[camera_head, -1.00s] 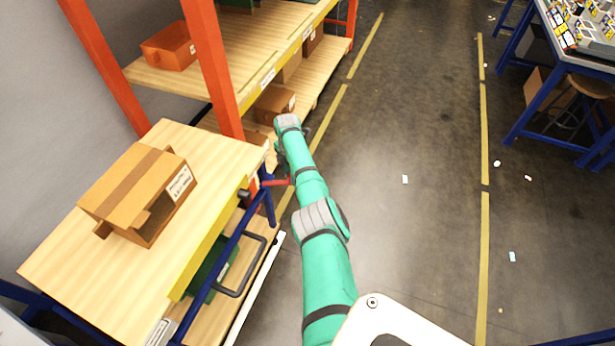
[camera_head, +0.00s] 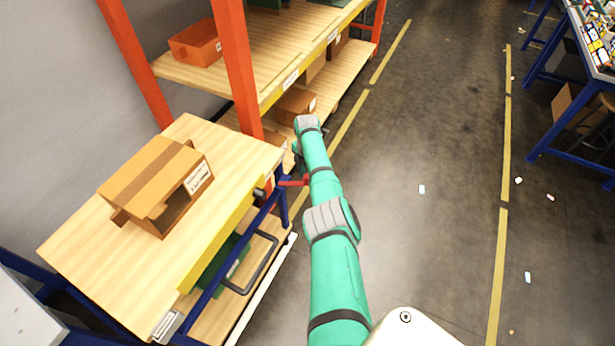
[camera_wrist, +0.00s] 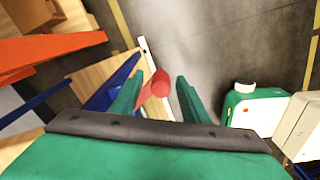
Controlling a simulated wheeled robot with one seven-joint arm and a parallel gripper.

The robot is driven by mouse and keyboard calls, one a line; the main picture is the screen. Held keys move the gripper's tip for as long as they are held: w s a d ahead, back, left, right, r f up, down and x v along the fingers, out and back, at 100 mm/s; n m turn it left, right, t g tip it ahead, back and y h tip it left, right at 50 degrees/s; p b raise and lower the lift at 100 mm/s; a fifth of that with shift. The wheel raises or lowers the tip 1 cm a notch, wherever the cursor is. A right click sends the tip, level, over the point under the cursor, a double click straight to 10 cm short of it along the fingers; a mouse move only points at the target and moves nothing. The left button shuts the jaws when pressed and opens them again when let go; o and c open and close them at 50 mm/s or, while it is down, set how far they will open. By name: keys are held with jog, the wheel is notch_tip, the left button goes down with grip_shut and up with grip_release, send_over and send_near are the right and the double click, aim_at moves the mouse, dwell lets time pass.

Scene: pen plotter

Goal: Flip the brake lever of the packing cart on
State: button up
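The packing cart (camera_head: 60,245) stands at the left in the head view, with a wooden top and a blue frame. Its red brake lever (camera_head: 293,183) sticks out to the right from the frame's far right corner, beside my arm. In the wrist view the red lever (camera_wrist: 158,84) shows between the two green fingers of my gripper (camera_wrist: 154,90). The fingers are apart, with a gap on the lever's right side; I cannot tell whether the left finger touches it. In the head view my fingers are hidden behind my arm.
An open cardboard box (camera_head: 150,185) sits on the cart top. An orange-posted shelf rack (camera_head: 233,65) with boxes stands just behind the cart. A blue workbench (camera_head: 545,120) is at the far right. The floor (camera_head: 430,150) between yellow lines is mostly clear.

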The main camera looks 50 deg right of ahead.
notch_tip(320, 180, up, 11)
dwell(0.7)
jog(key=shift+w+f, duration=0.1)
jog(key=shift+f, duration=0.05)
dwell(0.4)
